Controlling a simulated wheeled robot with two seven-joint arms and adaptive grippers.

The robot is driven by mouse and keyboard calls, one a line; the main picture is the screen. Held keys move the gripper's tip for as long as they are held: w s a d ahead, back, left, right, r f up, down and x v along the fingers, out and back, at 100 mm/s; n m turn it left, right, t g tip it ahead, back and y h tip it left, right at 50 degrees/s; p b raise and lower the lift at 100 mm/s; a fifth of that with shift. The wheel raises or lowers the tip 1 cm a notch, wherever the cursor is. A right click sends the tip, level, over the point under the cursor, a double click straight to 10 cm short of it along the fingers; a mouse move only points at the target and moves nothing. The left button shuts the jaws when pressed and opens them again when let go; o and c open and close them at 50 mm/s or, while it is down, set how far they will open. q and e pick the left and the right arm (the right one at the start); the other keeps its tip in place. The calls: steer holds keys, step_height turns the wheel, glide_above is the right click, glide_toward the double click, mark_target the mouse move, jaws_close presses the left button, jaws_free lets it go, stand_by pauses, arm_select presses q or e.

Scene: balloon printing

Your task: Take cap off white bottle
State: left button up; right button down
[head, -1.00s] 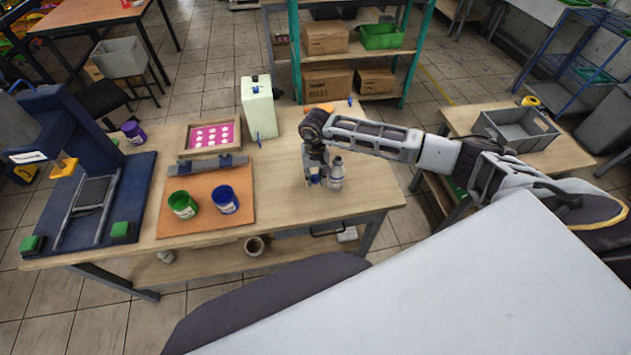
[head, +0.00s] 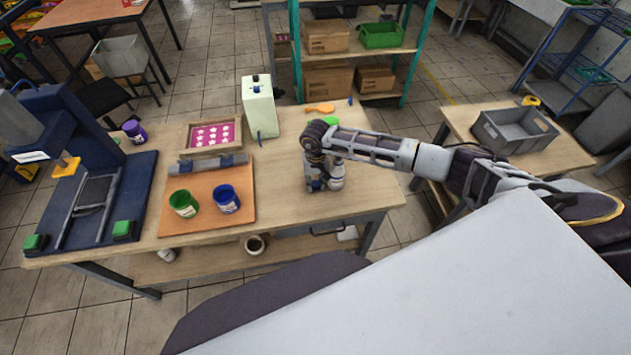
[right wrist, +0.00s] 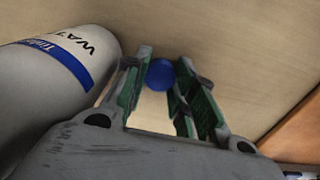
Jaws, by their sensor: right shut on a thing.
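My right gripper (head: 315,185) is low over the table, just left of the bottle. In the right wrist view the gripper's green-padded fingers (right wrist: 165,85) are shut on a round blue cap (right wrist: 160,73), beside the bottle. My left gripper is not in view.
An orange board (head: 235,222) holds a green jar (head: 183,203) and a blue jar (head: 227,199). Behind are a pink-patterned frame (head: 188,146) and a pale green container (head: 259,106). A blue press (head: 40,125) stands left. Table between board and gripper is clear.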

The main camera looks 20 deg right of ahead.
mark_target(316, 184)
steer(key=shift+f, duration=0.2)
steer(key=c, duration=1.5)
jaws_free()
steer(key=shift+o, duration=0.3)
steer(key=shift+r, duration=0.2)
step_height(316, 184, up, 12)
steer(key=b, duration=0.1)
